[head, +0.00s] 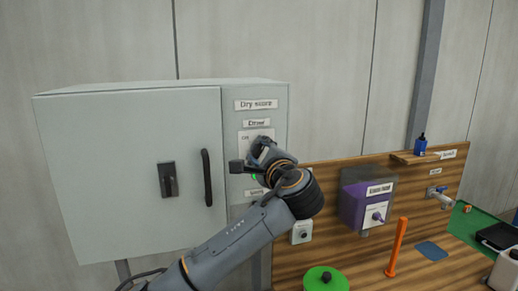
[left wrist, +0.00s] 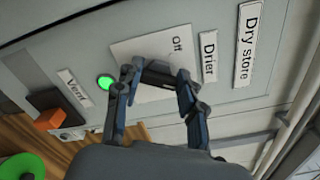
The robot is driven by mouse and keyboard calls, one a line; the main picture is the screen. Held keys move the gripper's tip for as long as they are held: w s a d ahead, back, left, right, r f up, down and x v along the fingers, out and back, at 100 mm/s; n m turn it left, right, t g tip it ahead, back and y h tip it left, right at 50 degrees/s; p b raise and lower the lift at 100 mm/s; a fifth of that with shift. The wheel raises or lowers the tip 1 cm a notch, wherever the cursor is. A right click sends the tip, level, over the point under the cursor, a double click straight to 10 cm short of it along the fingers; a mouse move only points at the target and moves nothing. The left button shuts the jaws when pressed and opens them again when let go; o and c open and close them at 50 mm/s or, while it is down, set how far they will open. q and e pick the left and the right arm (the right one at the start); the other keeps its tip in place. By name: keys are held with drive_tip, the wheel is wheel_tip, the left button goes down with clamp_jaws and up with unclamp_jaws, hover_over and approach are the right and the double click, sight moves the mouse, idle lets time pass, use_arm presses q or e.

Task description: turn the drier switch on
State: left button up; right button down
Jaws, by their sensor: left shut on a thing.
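The drier switch has a pale plate (head: 246,137) below the "Drier" label on the grey cabinet's narrow right section. In the left wrist view the plate (left wrist: 150,43) shows the word "Off". My left gripper (head: 262,152) is at the plate in the head view. In the left wrist view, the fingers of my left gripper (left wrist: 157,78) are shut on the dark switch handle (left wrist: 157,76). The handle's exact angle is hard to read because the fingers cover much of it. A bright green lamp (left wrist: 105,82) sits beside the plate. My right gripper is in neither view.
The cabinet door (head: 130,160) with a black handle (head: 206,177) is closed on the left. A purple box (head: 354,205) with a knob is on the wooden panel to the right. An orange post (head: 397,247) and a green disc (head: 325,280) stand below.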

use_arm(q)
drive_tip(key=shift+m+p, duration=0.5)
drive_tip(key=shift+m, duration=0.8)
drive_tip(key=o, duration=1.2)
drive_tip(key=shift+d, duration=0.1)
drive_tip(key=shift+c, duration=0.2)
drive_tip(key=v, duration=1.2)
